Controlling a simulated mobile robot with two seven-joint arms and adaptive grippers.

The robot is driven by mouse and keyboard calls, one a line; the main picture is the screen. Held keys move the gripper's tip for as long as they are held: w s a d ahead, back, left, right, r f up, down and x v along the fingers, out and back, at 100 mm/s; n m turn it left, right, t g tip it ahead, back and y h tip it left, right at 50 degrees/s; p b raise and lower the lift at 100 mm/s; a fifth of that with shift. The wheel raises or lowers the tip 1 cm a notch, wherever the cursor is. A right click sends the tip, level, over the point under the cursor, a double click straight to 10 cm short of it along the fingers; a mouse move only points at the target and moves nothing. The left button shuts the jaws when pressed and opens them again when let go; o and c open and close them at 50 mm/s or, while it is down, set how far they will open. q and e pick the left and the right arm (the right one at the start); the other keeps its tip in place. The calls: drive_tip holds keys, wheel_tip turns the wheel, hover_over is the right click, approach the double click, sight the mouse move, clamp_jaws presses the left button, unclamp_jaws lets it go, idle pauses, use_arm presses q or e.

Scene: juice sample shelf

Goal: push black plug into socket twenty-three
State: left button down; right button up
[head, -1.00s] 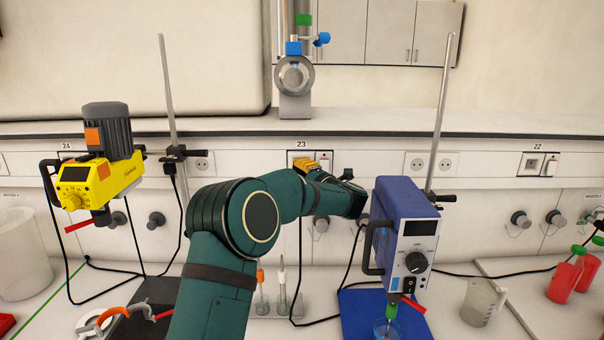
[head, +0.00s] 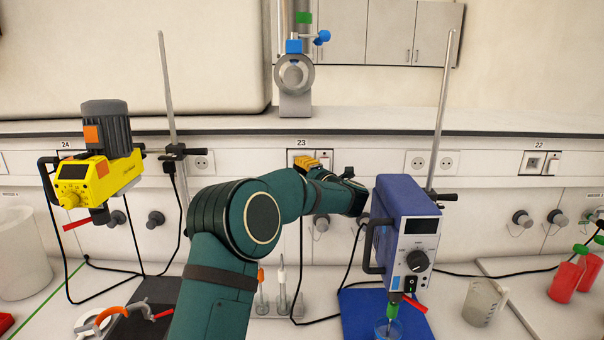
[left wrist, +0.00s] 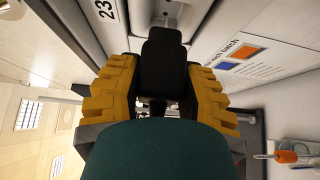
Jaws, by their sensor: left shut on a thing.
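My left gripper (head: 312,163), with yellow fingers, is at the wall panel under the label 23. In the left wrist view the gripper (left wrist: 162,85) is shut on the black plug (left wrist: 162,58), one finger on each side. The plug points toward the wall panel at the top of that view. Socket twenty-three (head: 298,155) is partly hidden behind the yellow fingers in the head view. I cannot tell whether the plug's pins touch the socket or are inside it. My right gripper is not in view.
A yellow stirrer (head: 90,183) hangs on a stand to the left. A blue device (head: 402,235) with a display stands just right of my left wrist, close to it. Black cables run along the bench. Socket 22 (head: 534,164) is farther right.

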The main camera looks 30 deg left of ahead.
use_arm(q)
drive_tip(key=shift+w+a+p, duration=0.35)
drive_tip(key=shift+w+a, duration=0.1)
drive_tip(key=shift+w, duration=0.3)
idle(0.7)
drive_tip(key=shift+w+a+p, duration=0.35)
drive_tip(key=shift+w+a, duration=0.15)
drive_tip(key=shift+w, duration=0.25)
idle(0.4)
idle(0.5)
drive_tip(key=shift+w+a+r, duration=0.1)
drive_tip(key=shift+r, duration=0.05)
idle(0.4)
drive_tip(key=c, duration=1)
unclamp_jaws()
drive_tip(key=o, duration=0.5)
drive_tip(key=shift+w, duration=0.25)
